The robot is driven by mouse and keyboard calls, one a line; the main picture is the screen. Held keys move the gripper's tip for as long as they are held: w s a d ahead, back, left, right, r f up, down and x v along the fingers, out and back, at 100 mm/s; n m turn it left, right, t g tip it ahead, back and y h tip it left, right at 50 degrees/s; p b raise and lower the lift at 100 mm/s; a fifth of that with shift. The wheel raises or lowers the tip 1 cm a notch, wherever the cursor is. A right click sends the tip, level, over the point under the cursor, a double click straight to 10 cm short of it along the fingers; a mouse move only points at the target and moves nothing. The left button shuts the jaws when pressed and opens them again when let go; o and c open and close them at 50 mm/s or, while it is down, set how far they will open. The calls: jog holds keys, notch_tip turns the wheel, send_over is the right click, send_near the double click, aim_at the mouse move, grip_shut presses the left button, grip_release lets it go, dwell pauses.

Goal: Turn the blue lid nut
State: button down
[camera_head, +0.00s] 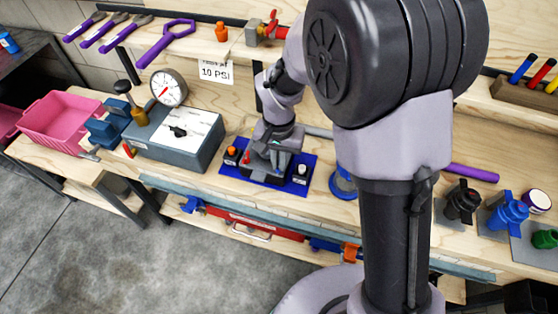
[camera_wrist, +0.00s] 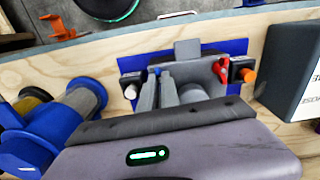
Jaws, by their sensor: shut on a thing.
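My gripper (camera_wrist: 174,92) reaches down over a grey fixture (camera_wrist: 187,50) on a blue plate (camera_wrist: 237,47). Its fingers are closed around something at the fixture. That part is mostly hidden by the fingers, and I cannot make out its shape. The fixture has a red lever (camera_wrist: 221,69). In the head view, my gripper (camera_head: 268,150) covers much of the fixture. A blue filter body (camera_wrist: 85,97) lies to the left in the wrist view, apart from my gripper. I cannot clearly pick out the blue lid nut.
Black boxes with a white knob (camera_wrist: 129,92) and an orange knob (camera_wrist: 249,75) flank the fixture. A grey gauge box (camera_head: 178,138) stands to its left in the head view. A pink bin (camera_head: 62,122) is farther left. Blue (camera_head: 507,212) and black (camera_head: 461,203) fittings stand right.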

jog(key=shift+m, duration=0.4)
jog(key=c, duration=1.6)
grip_release()
notch_tip(320, 180, up, 18)
jog(key=p, duration=0.7)
jog(key=shift+f, duration=0.25)
jog(key=s+d+r+t+b, duration=0.1)
jog(key=s+d+r+t, duration=0.1)
jog(key=s, duration=0.4)
jog(key=s+d+r+t+y+b, duration=0.1)
jog(key=s+d+r+t, duration=0.1)
jog(key=s, duration=0.4)
jog(key=s+d+r+t+y+b, duration=0.1)
jog(key=s+d+r, duration=0.2)
jog(key=s+d, duration=0.1)
jog(key=shift+s+t, duration=0.4)
jog(key=shift+s, duration=0.5)
